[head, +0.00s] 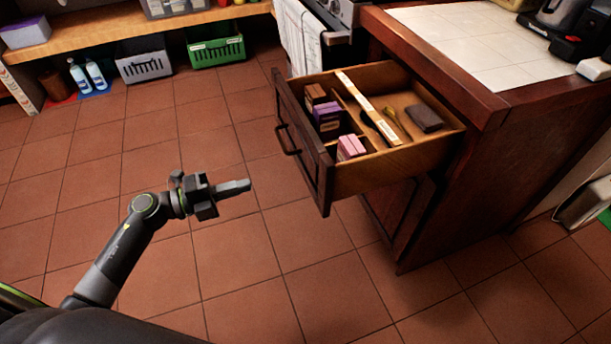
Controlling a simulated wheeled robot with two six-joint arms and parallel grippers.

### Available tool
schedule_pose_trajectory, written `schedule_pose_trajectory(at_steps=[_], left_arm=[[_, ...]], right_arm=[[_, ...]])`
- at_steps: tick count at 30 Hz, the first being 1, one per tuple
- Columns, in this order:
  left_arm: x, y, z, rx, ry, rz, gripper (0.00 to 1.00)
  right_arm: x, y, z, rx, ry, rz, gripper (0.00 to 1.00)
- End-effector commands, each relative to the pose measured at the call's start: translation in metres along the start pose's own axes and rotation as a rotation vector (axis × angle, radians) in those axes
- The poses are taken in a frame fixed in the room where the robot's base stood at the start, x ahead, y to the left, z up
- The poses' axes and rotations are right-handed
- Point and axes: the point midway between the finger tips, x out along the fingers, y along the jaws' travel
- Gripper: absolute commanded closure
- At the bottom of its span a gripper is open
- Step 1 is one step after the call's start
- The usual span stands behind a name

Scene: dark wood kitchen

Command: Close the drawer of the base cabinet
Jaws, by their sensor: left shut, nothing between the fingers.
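The drawer (385,172) of the dark wood base cabinet (455,200) is pulled well out, toward the left of the picture. Its dark front panel (310,165) carries a bar handle (286,139). Inside lie small brown, purple and pink boxes, a long wooden piece and a dark block. My left gripper (248,185) is shut and empty. It is above the floor, to the left of the drawer front and apart from it, with its fingers pointing right toward the panel. My right gripper is not in view.
The cabinet's tiled counter (480,45) holds dark appliances at the far right. A low wooden shelf (130,25) stands at the back left, with a grey crate (143,62), a green crate (215,48) and bottles below it. The tiled floor around my left arm is clear.

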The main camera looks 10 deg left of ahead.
Motion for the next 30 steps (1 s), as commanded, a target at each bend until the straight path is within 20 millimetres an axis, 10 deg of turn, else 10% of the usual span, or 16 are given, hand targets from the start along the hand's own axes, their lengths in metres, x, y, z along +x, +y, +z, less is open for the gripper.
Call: schedule_pose_trajectory(at_steps=[18, 30], left_arm=[[0.112, -0.001, 0.001, -0.006, -0.002, -0.006, 1.0], [0.137, 0.0, 0.001, -0.005, -0.004, -0.002, 1.0]], right_arm=[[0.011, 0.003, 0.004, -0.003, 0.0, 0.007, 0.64], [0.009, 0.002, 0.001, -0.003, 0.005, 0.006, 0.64]])
